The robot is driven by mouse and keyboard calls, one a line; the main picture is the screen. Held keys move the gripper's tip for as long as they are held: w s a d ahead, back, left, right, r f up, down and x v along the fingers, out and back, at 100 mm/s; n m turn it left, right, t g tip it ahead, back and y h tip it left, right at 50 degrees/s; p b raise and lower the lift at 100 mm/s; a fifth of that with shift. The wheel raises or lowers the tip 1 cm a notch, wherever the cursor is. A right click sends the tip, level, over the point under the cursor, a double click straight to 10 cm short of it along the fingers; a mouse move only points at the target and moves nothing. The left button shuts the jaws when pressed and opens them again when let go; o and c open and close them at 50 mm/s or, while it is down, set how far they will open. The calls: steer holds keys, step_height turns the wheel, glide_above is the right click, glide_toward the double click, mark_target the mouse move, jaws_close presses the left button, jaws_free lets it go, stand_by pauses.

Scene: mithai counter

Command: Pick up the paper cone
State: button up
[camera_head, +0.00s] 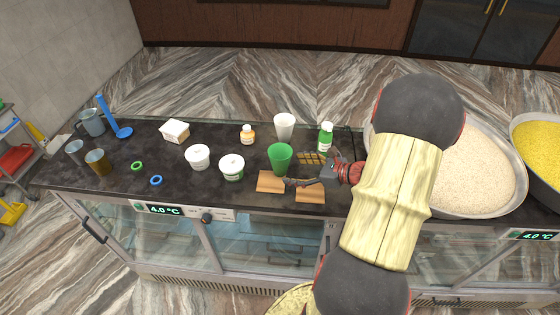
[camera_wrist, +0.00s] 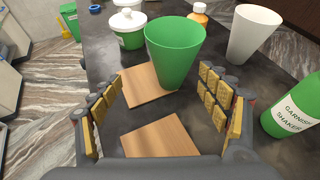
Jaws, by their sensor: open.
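Two tapered, cone-like vessels stand upright on the dark counter, and I cannot tell for certain which is the paper cone. The green one (camera_head: 280,158) is nearer, and it stands just beyond my fingertips in the wrist view (camera_wrist: 174,55). The white one (camera_head: 285,127) stands behind it, at the upper right of the wrist view (camera_wrist: 250,35). My gripper (camera_head: 300,172) is open and empty, low over the counter, with yellow pads on both fingers in the wrist view (camera_wrist: 162,95). It touches neither vessel visibly.
Two wooden boards (camera_head: 270,182) (camera_head: 310,196) lie near the front edge below my gripper. A green shaker bottle (camera_head: 326,138) stands close on the right. White tubs (camera_head: 198,157) (camera_head: 232,167) and an orange bottle (camera_head: 248,135) stand left. A large grain bowl (camera_head: 480,175) is at right.

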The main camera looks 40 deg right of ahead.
steer(key=shift+w+d+r+m+t+h, duration=0.3)
steer(key=shift+w+d+m+t, duration=0.1)
steer(key=shift+w+d+m, duration=0.25)
steer(key=p+x, duration=0.2)
steer(key=x, duration=0.5)
steer(key=shift+w+r, duration=0.15)
steer(key=shift+w, duration=0.05)
steer(key=shift+s, duration=0.1)
steer(key=shift+c, duration=0.6)
steer(key=c, duration=0.8)
steer(key=shift+r, duration=0.1)
